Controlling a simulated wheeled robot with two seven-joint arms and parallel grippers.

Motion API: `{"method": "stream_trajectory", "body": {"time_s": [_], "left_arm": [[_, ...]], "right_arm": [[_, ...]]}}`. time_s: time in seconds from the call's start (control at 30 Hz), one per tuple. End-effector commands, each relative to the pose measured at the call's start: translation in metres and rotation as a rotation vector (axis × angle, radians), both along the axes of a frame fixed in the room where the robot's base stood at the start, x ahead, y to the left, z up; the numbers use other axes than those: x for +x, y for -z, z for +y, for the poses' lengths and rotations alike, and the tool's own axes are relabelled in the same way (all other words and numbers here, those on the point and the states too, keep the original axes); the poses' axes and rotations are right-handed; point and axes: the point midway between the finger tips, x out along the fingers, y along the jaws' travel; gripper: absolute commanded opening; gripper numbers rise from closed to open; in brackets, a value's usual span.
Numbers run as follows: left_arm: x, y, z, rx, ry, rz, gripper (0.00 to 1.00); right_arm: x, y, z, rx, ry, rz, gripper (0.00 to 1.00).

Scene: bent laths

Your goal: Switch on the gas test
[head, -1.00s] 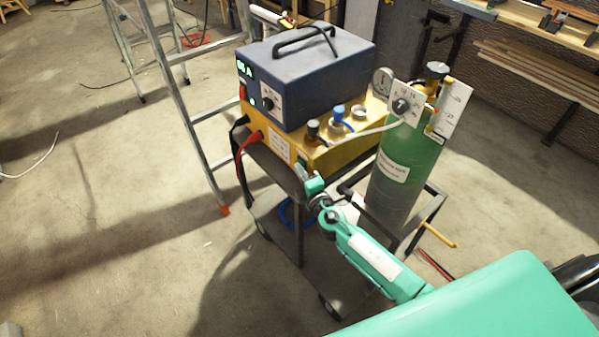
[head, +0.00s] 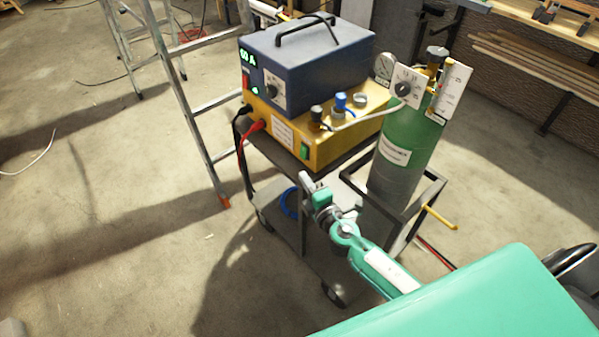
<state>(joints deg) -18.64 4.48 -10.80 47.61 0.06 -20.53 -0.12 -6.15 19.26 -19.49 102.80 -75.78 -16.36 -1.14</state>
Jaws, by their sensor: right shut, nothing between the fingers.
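The yellow unit (head: 335,140) sits on the cart under the blue power source (head: 305,65). A green rocker switch (head: 305,151) is on its front face near the right corner, beside a white label; I cannot tell which way it is tipped. My right gripper (head: 306,180) is shut and empty. It is below and in front of the switch, with a gap between them. A green gas cylinder (head: 405,150) stands to the right, with a round gauge (head: 384,66) and a white flow scale (head: 454,90). My left gripper is out of view.
The cart's frame (head: 425,205) and a yellow handle (head: 441,218) are close to my right arm. A grey hose runs from the unit to the cylinder. Red and black cables hang at the unit's left. A ladder (head: 200,120) stands behind left. Floor at left is mostly clear.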

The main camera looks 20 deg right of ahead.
Motion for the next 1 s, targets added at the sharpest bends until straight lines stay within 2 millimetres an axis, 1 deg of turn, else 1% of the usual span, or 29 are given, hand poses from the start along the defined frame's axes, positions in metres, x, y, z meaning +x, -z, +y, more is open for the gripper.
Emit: {"method": "stream_trajectory", "body": {"time_s": [0.03,0.1,0.23,0.6,0.83,0.87,0.93,0.97,1.0], "left_arm": [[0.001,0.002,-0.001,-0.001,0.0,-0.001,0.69],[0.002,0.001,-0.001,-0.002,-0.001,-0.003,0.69],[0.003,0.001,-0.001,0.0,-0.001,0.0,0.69],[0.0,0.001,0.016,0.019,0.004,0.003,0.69],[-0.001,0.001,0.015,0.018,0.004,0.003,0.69],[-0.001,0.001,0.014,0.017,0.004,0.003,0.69],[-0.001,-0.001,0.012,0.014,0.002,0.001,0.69],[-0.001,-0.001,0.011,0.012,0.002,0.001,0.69],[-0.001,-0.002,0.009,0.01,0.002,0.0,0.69]], "right_arm": [[-0.007,0.002,-0.001,0.0,0.0,0.001,0.0],[-0.013,0.001,-0.002,0.0,0.0,0.001,0.0],[-0.019,0.0,-0.003,-0.001,0.0,0.0,0.0],[-0.021,-0.001,-0.003,-0.001,0.0,0.0,0.0],[-0.021,0.0,-0.003,0.001,0.001,0.003,0.0],[-0.021,0.003,-0.003,0.004,0.002,0.008,0.0],[-0.021,0.016,-0.006,0.022,0.011,0.041,0.0],[-0.022,0.026,-0.009,0.037,0.017,0.064,0.0],[-0.023,0.044,-0.012,0.062,0.029,0.106,0.0]]}}
